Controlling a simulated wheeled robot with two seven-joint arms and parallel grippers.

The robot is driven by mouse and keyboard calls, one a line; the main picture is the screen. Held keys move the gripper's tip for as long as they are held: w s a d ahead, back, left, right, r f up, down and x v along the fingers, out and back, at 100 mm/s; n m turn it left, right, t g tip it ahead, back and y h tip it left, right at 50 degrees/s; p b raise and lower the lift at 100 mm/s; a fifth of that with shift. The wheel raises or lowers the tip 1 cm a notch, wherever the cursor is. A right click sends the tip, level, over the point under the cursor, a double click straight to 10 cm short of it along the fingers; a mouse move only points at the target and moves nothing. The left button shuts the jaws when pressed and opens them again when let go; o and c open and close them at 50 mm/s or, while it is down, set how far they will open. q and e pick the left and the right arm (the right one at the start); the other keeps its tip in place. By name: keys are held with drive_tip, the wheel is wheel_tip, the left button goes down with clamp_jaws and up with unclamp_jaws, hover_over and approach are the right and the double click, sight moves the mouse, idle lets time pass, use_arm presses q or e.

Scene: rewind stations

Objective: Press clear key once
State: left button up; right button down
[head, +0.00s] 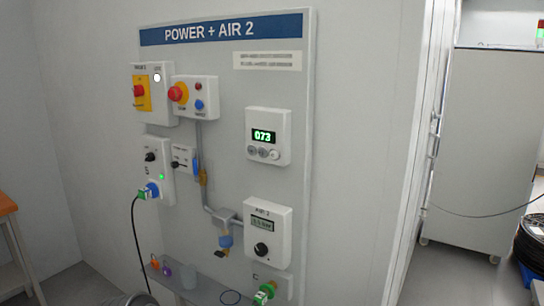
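A white counter box (268,137) hangs on the grey wall panel under the POWER + AIR 2 sign. Its dark display (264,135) reads 073 in green. Below the display is a row of small round keys (263,153); two look grey and the right one is paler. Their labels are too small to read, so I cannot tell which is the clear key. Neither of my grippers is in view.
Left of the counter are a red mushroom button (179,92) and a switch box (153,92). Below it is the AIR 2 box (268,230) with a black knob. A shelf (205,289) juts out at the bottom. A grey cabinet (485,150) stands at right.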

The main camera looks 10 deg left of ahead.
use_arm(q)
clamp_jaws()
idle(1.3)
